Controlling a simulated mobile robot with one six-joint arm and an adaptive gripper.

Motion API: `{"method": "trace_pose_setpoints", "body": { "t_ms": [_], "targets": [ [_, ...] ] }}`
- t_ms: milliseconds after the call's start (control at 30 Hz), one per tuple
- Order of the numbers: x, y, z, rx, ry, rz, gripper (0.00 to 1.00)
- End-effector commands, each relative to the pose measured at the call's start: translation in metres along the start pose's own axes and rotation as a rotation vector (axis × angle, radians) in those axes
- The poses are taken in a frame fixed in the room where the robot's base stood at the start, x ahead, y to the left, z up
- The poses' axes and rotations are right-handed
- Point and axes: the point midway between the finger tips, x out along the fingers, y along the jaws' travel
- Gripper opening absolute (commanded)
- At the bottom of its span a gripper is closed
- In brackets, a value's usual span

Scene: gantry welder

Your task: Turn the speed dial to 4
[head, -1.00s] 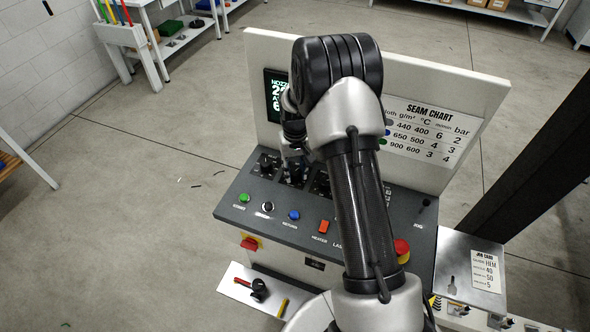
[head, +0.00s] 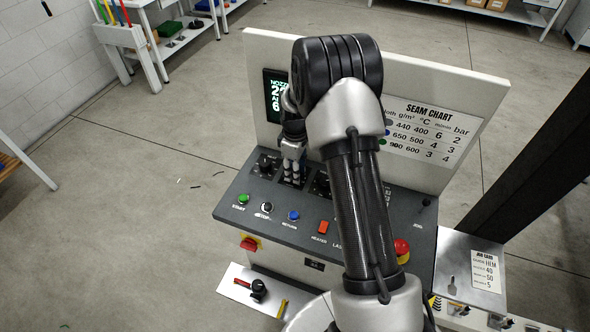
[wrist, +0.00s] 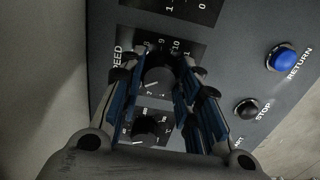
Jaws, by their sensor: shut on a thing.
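The speed dial (wrist: 158,82) is a dark round knob on the sloped control panel, with part of the word SPEED and scale numbers up to 10 beside it in the wrist view. My gripper (wrist: 160,75) has its two blue-lined fingers shut on the dial, one on each side. In the head view my gripper (head: 291,178) points down onto the panel and hides the dial. The fingers cover part of the scale, so I cannot tell which number the dial points to.
Another dark knob (wrist: 150,128) sits close by the speed dial. The green start (head: 243,199), black stop (head: 267,207) and blue return (head: 293,215) buttons line the panel's front. A red heater switch (head: 323,227) and red mushroom button (head: 401,247) lie to the right. The seam chart board (head: 430,135) stands behind.

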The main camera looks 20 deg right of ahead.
Motion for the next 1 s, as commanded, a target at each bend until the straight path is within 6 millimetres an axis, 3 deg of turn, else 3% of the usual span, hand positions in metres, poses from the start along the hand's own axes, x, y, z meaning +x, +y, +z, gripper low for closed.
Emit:
{"method": "trace_pose_setpoints", "body": {
  "t_ms": [500, 1000],
  "targets": [
    [-0.0002, 0.0010, -0.0002, -0.313, 0.000, 0.001, 0.07],
    [-0.0003, 0.0011, -0.0003, -0.361, 0.000, 0.001, 0.07]
  ]
}}
